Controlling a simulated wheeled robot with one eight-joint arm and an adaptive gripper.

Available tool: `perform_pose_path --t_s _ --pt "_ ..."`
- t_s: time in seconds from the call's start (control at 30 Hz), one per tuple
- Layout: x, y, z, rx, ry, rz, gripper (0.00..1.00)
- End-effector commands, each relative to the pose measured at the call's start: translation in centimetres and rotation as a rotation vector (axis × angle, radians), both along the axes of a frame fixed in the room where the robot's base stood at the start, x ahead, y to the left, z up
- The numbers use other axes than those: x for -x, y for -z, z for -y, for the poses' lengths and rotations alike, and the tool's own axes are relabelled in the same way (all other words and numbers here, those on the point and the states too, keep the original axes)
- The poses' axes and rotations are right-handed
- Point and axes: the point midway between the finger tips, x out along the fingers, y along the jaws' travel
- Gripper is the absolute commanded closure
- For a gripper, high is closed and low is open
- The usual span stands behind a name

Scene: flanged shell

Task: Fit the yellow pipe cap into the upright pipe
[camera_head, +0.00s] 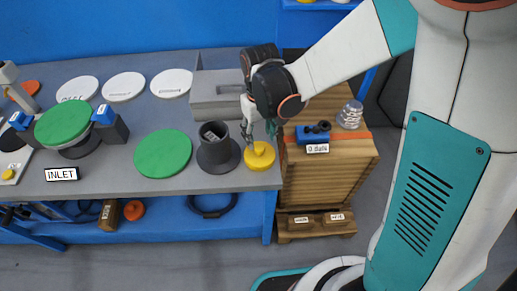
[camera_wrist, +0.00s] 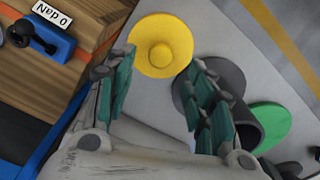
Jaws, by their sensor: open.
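The yellow pipe cap (camera_head: 259,156) is a round disc with a raised knob, lying flat on the grey bench top near its right edge. It also shows in the wrist view (camera_wrist: 160,45). The upright pipe (camera_head: 213,146) is a dark grey tube on a flange, just left of the cap and apart from it; something grey shows inside its mouth. In the wrist view the pipe (camera_wrist: 232,105) is partly hidden by a finger. My gripper (camera_head: 258,133) is open and empty above the cap. In the wrist view my gripper (camera_wrist: 160,80) has its fingers spread, with the cap beyond them.
A green disc (camera_head: 163,153) lies left of the pipe. A grey box (camera_head: 217,94) stands behind it. White discs (camera_head: 123,86) lie at the back. A wooden cabinet (camera_head: 335,175) with a blue device (camera_head: 312,133) stands right of the bench.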

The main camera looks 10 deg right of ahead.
Motion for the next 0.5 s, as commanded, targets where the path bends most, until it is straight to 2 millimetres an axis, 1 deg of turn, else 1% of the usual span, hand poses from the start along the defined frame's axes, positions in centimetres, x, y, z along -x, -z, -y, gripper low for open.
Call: perform_pose_path --t_s 0.03,0.1,0.27,0.33,0.5 --pt "0.0 0.8 0.0 0.0 0.0 0.0 0.51" --pt "0.0 1.3 0.0 0.0 0.001 0.0 0.51" --pt "0.0 1.9 0.0 0.0 0.001 0.0 0.51" --pt "0.1 2.5 0.0 0.0 0.001 0.0 0.51" --pt "0.1 5.0 0.0 0.0 0.001 0.0 0.51"
